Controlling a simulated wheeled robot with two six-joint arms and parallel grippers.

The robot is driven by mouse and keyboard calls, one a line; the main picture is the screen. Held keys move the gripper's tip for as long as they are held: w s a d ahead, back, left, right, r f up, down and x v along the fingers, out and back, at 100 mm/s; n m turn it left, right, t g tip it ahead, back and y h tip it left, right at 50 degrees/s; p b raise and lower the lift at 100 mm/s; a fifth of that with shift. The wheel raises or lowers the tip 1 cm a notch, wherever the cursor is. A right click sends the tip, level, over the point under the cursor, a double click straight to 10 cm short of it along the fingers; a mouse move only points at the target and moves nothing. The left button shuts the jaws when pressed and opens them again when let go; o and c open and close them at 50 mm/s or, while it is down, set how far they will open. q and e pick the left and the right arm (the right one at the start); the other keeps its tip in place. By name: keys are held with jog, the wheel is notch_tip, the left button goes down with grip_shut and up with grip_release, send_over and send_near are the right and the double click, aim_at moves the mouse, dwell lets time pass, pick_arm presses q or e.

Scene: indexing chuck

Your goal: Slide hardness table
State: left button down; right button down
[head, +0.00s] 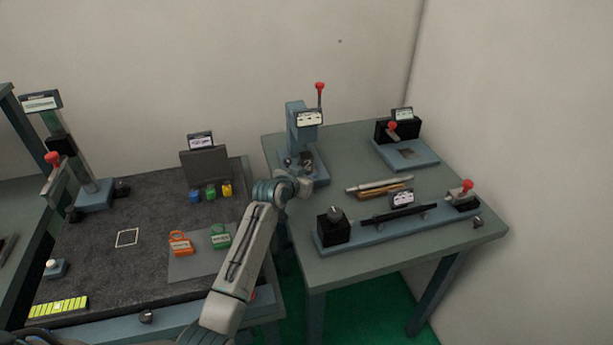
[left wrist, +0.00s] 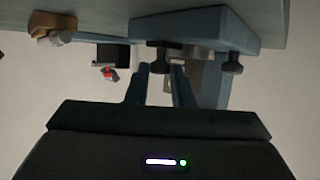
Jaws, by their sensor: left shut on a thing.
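The hardness tester (head: 296,121) stands at the back left of the right-hand table; it is a blue-grey column with a red-knobbed lever and a small display. My left gripper (head: 304,186) is low at the front of its base, and my wrist partly hides the jaws there. In the left wrist view, my left gripper (left wrist: 162,72) is shut on a small dark knob (left wrist: 157,57) at the tester's blue base (left wrist: 205,26). A second dark knob (left wrist: 232,61) shows beside it. The sliding table itself is hard to make out. My right gripper is not in view.
A long fixture (head: 385,232) with a black block lies along the table's front, with rods (head: 380,188) behind it. A black device with a red knob (head: 397,130) stands at the back right. The left bench (head: 90,255) holds padlocks and small coloured blocks.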

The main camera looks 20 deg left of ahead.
pick_arm(q)
jog(key=s+d+p, duration=0.2)
jog(key=s, duration=0.1)
jog(key=shift+r, duration=0.1)
jog(key=shift+s+d, duration=0.1)
jog(key=shift+s, duration=0.05)
jog(key=c, duration=1.3)
grip_release()
jog(key=shift+s, duration=0.3)
jog(key=b+v, duration=0.2)
jog(key=v, duration=0.8)
jog(key=shift+r, duration=0.15)
